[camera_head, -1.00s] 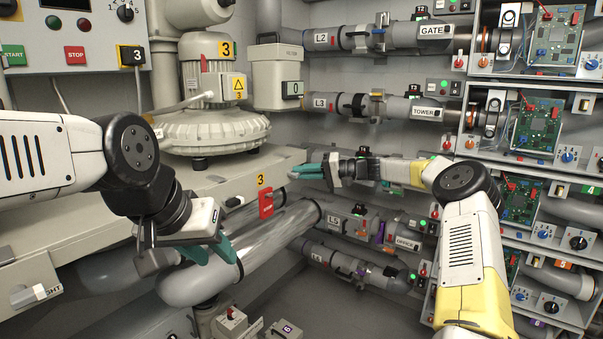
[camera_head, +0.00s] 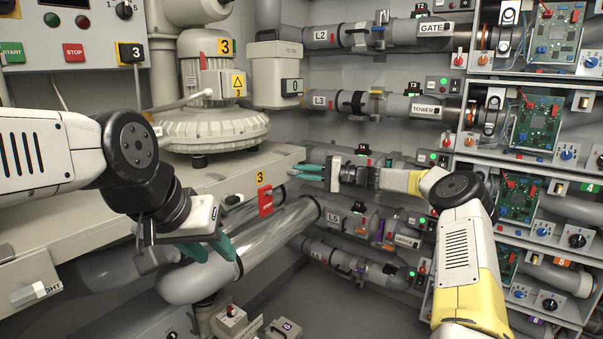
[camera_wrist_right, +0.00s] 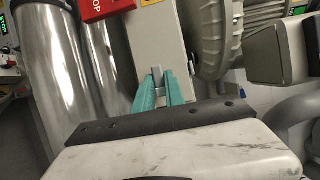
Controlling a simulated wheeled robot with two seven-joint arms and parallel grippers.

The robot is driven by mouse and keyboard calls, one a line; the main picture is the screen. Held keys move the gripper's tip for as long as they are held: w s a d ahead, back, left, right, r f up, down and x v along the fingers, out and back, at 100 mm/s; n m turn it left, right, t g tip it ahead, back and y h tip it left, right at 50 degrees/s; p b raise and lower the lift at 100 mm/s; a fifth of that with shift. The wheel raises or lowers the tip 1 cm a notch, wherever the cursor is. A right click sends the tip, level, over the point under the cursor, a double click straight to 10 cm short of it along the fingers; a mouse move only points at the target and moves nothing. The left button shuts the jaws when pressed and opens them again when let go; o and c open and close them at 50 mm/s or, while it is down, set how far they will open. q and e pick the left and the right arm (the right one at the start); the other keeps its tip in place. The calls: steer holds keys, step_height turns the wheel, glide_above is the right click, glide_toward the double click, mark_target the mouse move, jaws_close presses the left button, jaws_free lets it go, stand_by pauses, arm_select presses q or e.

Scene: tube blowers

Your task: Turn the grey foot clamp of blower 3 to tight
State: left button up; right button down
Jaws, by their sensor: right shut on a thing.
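Blower 3 (camera_head: 210,95) is a pale motor and round housing on a bench (camera_head: 205,182), with yellow 3 labels. My right gripper (camera_head: 294,172) is at the bench's right end. In the right wrist view its teal fingers (camera_wrist_right: 161,92) are shut on a small grey clamp handle (camera_wrist_right: 158,76) at the pale end face. The handle is mostly hidden between the fingers, and its markings cannot be read. My left gripper (camera_head: 210,250) is open and empty, in front of the shiny pipe.
A red stop tag (camera_head: 266,203) hangs near the bench's right end, above the shiny pipe (camera_head: 275,237). A grey switch (camera_head: 30,294) with a partly cut-off label is at lower left. Pipes and a rack of circuit boards (camera_head: 538,125) fill the right side.

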steer(key=c, duration=1.4)
jaws_free()
steer(key=shift+d, duration=0.1)
steer(key=v, duration=0.7)
steer(key=shift+d, duration=0.35)
